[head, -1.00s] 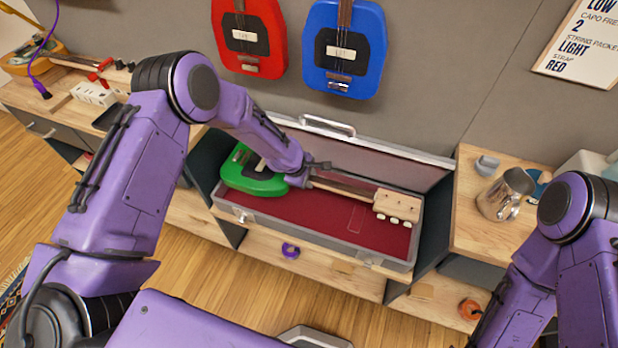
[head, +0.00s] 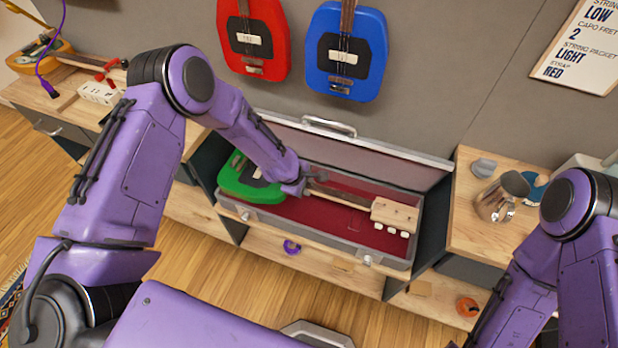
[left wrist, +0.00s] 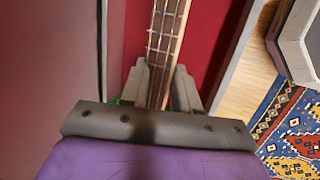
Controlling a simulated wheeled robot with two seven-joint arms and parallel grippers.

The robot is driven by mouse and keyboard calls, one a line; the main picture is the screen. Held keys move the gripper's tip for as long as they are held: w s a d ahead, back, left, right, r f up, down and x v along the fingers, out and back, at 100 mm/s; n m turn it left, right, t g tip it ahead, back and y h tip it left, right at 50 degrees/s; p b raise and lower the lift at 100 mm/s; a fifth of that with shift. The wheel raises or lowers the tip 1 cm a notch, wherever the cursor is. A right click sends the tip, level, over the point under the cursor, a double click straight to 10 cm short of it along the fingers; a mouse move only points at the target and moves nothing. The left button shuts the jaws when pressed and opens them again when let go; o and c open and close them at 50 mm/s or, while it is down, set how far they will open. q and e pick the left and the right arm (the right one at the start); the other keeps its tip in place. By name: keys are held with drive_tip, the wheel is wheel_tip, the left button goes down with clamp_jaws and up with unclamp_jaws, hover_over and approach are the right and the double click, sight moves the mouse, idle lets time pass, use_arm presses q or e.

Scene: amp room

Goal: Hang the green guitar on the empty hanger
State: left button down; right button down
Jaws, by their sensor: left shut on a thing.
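The green guitar (head: 240,180) lies along the open grey case with red lining, its body at the left and its pale headstock (head: 396,215) at the right. My left gripper (head: 306,188) is at the neck, close to the body, and is shut on it. In the left wrist view the neck (left wrist: 167,40) runs between the two fingers (left wrist: 160,88). A red guitar (head: 253,40) and a blue guitar (head: 345,50) hang on the wall. The empty hanger is not in view. My right gripper is out of view; only its arm shows at the right.
The case (head: 300,226) sits in a wooden bench, its lid raised at the back. A metal pitcher (head: 496,203) stands on the right counter. A sign (head: 583,45) is on the wall. Items, including a white block (head: 100,93), lie on the left counter.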

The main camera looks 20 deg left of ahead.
use_arm(q)
drive_tip(key=shift+s+r+p, duration=0.1)
drive_tip(key=shift+s+p, duration=0.6)
drive_tip(key=shift+s, duration=1.35)
